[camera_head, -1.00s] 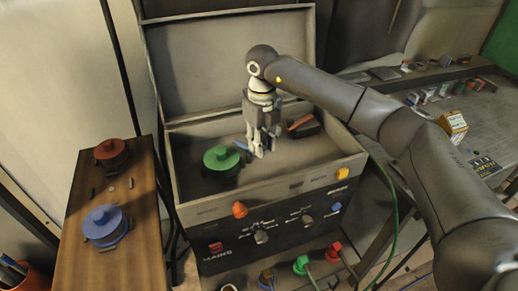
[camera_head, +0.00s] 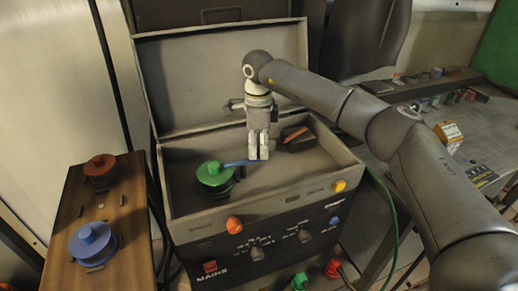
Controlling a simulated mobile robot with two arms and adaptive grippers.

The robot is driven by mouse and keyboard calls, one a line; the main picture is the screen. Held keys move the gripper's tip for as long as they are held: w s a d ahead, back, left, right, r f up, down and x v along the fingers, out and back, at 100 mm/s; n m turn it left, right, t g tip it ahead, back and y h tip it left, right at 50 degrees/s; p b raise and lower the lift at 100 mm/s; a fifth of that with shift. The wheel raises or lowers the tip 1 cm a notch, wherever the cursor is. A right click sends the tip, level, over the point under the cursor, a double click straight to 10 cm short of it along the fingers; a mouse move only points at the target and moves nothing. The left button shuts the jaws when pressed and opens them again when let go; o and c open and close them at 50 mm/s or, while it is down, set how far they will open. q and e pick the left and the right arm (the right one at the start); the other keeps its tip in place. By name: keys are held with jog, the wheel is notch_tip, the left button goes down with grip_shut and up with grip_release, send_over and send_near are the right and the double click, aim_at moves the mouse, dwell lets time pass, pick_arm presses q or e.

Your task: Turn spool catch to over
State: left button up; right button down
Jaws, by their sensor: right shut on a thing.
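The spool catch looks like a thin blue bar (camera_head: 238,163) inside the open case. Its left end reaches the edge of the green spool (camera_head: 213,174), and its right end is at my right gripper's fingertips. My right gripper (camera_head: 258,156) points down into the case, with its fingers shut on the bar's right end. The fingers hide that end. I cannot tell whether the bar's left end lies over the spool or just beside it. My left gripper is out of view.
The case (camera_head: 258,207) has a raised lid (camera_head: 220,75) behind my gripper and a front panel with knobs. A dark block (camera_head: 297,138) lies inside, right of my gripper. A wooden side table (camera_head: 127,215) at left holds a red spool (camera_head: 99,168) and a blue spool (camera_head: 92,243).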

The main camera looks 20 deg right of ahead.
jog(key=shift+w+n, duration=0.3)
jog(key=shift+n, duration=0.4)
jog(key=shift+r, duration=0.1)
jog(key=c, duration=1.2)
grip_release()
notch_tip(320, 180, up, 12)
jog(key=shift+f, duration=0.1)
